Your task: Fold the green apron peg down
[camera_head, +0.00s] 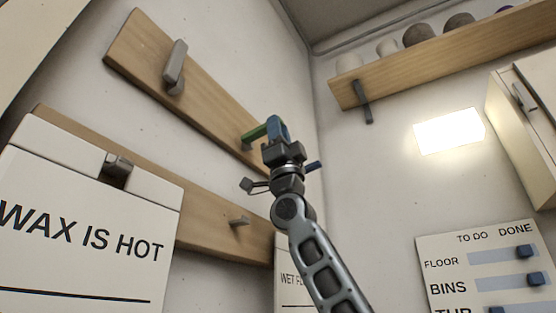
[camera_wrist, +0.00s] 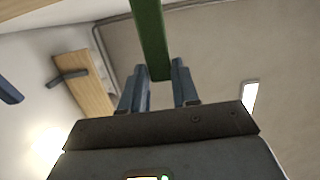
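The green apron peg (camera_head: 254,133) sticks out from the upper wooden rail in the head view. It also shows in the wrist view (camera_wrist: 151,38), running from the top edge down between the fingers. My gripper (camera_head: 277,129) is at the peg's outer end. The peg's pivot is not clearly visible.
The upper rail (camera_head: 190,92) also bears a grey peg (camera_head: 175,66). A lower rail (camera_head: 205,215) carries a small hook and a "WAX IS HOT" sign (camera_head: 90,215). A shelf (camera_head: 440,55) with rounded items and a cabinet (camera_head: 520,120) are at right. A blue bar (camera_head: 314,166) shows beside my gripper.

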